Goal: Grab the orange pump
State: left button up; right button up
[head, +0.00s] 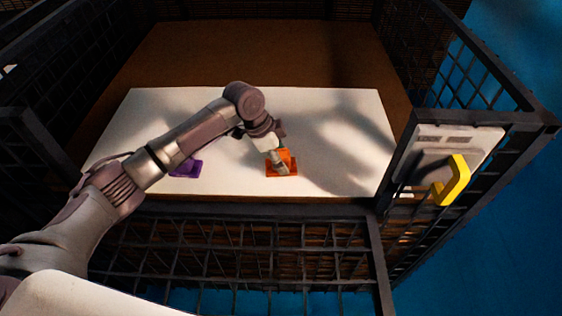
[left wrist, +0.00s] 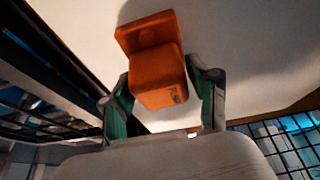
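The orange pump (head: 284,169) lies on the white board (head: 340,150) inside the cage, near its front edge. In the left wrist view the orange pump (left wrist: 158,75) is a block with a wider flange at the top. My left gripper (head: 278,160) reaches down over the pump and hides part of it. In the left wrist view, the two green-padded fingers of my left gripper (left wrist: 162,98) are spread on either side of the block. Small gaps seem to show beside it; firm contact is not visible. My right gripper is not in view.
A purple part (head: 187,168) lies on the board to the left, partly behind my arm. Black mesh cage walls (head: 240,245) surround the board. A white panel with a yellow handle (head: 452,182) is at the right. The board's right side is clear.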

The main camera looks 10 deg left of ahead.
pick_arm(q)
jog(key=shift+w+r, duration=0.1)
grip_shut()
